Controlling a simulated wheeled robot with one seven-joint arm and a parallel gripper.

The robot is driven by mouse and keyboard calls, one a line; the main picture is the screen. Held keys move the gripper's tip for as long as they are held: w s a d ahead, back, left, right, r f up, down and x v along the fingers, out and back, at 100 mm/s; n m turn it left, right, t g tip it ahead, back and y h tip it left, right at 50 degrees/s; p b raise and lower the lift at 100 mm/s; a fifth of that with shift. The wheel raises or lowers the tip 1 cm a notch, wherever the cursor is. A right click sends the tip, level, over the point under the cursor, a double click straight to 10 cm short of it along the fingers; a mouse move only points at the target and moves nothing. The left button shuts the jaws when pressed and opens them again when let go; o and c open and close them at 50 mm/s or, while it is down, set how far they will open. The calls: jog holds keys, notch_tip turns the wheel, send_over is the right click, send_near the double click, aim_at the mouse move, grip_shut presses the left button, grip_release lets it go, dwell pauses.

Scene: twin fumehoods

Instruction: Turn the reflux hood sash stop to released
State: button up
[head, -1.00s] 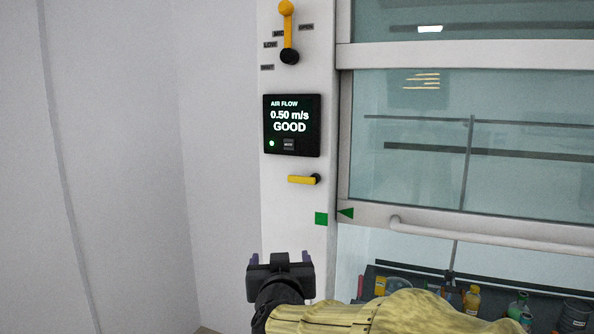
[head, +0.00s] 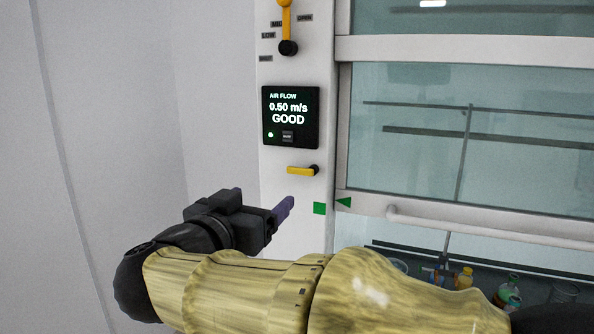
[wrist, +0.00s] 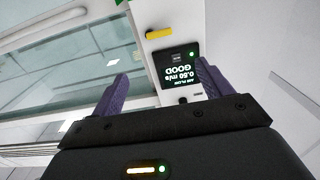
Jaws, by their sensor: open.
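The small yellow lever (head: 301,170) on the white hood post is the likely sash stop. It lies horizontal, pointing left from its black pivot (head: 315,169), below the air flow display. It also shows near the top of the wrist view (wrist: 160,34), where the picture is turned over. My gripper (head: 260,200) is open and empty, with purple fingers apart, below and left of the lever in the head view and not touching it. In the wrist view my gripper (wrist: 162,76) has both fingers spread, with the display seen between and beyond them.
The air flow display (head: 290,117) reads 0.50 m/s GOOD. Above it is another yellow lever (head: 286,20) with position labels. A green square (head: 319,208) and a green triangle (head: 343,202) line up at the sash edge. The sash handle (head: 470,228) and several bottles are right.

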aim_at(299, 169)
jog(key=p+x, duration=0.5)
jog(key=x, duration=1.2)
jog(key=shift+f+p, duration=0.1)
jog(key=shift+p, duration=0.25)
jog(key=shift+s, duration=0.1)
jog(key=c, duration=1)
